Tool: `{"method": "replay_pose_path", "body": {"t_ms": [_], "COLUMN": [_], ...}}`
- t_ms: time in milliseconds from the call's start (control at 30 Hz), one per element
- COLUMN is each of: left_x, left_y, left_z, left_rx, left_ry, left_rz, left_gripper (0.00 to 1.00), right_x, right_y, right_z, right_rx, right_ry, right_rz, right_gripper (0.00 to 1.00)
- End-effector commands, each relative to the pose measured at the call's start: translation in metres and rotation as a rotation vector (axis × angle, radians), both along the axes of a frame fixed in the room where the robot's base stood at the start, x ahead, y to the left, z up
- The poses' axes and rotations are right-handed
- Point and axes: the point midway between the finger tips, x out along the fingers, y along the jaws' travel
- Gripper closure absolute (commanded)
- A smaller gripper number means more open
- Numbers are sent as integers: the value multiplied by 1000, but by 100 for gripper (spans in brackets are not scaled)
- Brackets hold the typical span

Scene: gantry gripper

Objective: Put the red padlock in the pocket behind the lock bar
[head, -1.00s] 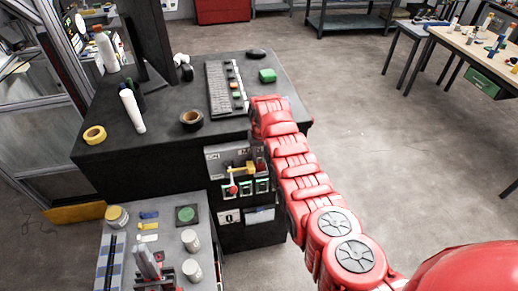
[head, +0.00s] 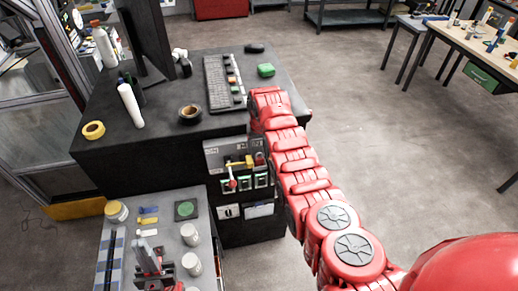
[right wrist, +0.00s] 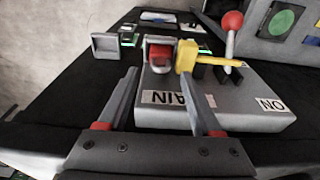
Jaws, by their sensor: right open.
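The red padlock (right wrist: 162,55) sits in a grey square pocket (right wrist: 148,42) in the right wrist view, beside the end of the yellow lock bar (right wrist: 200,60). I cannot tell how deep it sits. In the head view the yellow bar (head: 238,163) is on the front panel of the black cabinet. My right gripper (right wrist: 158,73) is open, its fingers apart on either side of the panel area in front of the padlock, with nothing held. In the head view its fingers are hidden by or blurred near my red arm. My left gripper (head: 150,262) is over the small grey table; its jaws are unclear.
A red-knobbed lever (right wrist: 232,22) stands close beside the yellow bar. The black cabinet top holds a keyboard (head: 222,84), black tape (head: 190,113) and a white bottle (head: 131,106). Jars (head: 190,234) stand on the small table (head: 174,233).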

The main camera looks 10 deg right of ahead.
Motion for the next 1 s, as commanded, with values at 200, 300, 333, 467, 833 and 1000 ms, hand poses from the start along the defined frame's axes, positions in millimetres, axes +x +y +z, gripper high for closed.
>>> {"method": "replay_pose_path", "body": {"t_ms": [200, 300, 333, 467, 833, 1000], "left_x": [0, 0, 0, 0, 0, 0], "left_y": [0, 0, 0, 0, 0, 0], "left_z": [-16, -31, -34, -39, 13, 13], "left_rx": [0, 0, 0, 0, 0, 0], "left_ry": [1, 1, 1, 0, 1, 1], "left_rz": [0, 0, 0, 0, 0, 0], "left_gripper": [100, 100, 100, 100, 100, 100], "right_x": [-4, -6, -7, -12, -18, -18], "right_y": [0, 0, 0, 0, 0, 0], "right_z": [21, 43, 50, 83, 113, 112], "right_rx": [0, 0, 0, 0, 0, 0], "right_ry": [-5, -9, -10, -9, 1, 0], "right_rz": [0, 0, 0, 0, 0, 0], "right_gripper": [34, 34, 34, 34, 34, 34]}}
